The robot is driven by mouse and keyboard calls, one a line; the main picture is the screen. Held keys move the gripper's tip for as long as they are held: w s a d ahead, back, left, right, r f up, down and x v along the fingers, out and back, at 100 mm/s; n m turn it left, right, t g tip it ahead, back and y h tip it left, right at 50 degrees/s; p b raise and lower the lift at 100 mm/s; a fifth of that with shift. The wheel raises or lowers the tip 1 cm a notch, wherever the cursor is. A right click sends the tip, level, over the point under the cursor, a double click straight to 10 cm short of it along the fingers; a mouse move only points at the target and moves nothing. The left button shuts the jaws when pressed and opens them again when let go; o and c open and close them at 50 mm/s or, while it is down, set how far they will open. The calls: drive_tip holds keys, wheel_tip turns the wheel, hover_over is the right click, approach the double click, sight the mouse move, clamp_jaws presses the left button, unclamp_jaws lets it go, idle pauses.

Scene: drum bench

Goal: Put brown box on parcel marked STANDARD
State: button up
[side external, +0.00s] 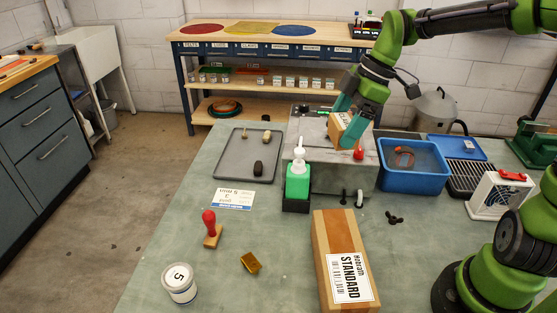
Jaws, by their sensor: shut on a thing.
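The parcel marked STANDARD (326,243) is a long brown carton lying at the front middle of the bench, its white label facing up. A small brown box (337,128) with a white label is held between the fingers of my gripper (350,128), near the grey block at the back of the bench. My gripper is shut on this box, behind and a little right of the parcel. The box is tilted, and the fingers hide part of it. I cannot tell whether its underside touches the grey block.
A green pump bottle (298,178) stands between the grey block (325,178) and the parcel's left. A grey tray (232,172), red-handled stamp (211,230), white tin (179,284) and small brass-coloured piece (250,262) lie left. A blue tub (413,178) and white case (497,196) stand right.

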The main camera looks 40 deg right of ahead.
drive_tip(key=s+a+f+n+g, duration=0.3)
drive_tip(key=s+a+n, duration=0.4)
drive_tip(key=s+a, duration=0.1)
drive_tip(key=n+g, duration=0.2)
drive_tip(key=n, duration=0.6)
hover_over(343, 260)
drive_tip(key=w+d, duration=0.1)
drive_tip(key=f, duration=0.2)
wheel_tip(343, 260, down, 2)
drive_tip(key=shift+d+f+h, duration=0.1)
drive_tip(key=shift+f+h, duration=0.1)
drive_tip(key=shift+h, duration=0.1)
drive_tip(key=shift+w+f, duration=0.1)
drive_tip(key=shift+f, duration=2.55)
drive_tip(key=shift+f, duration=0.1)
drive_tip(key=o, duration=1)
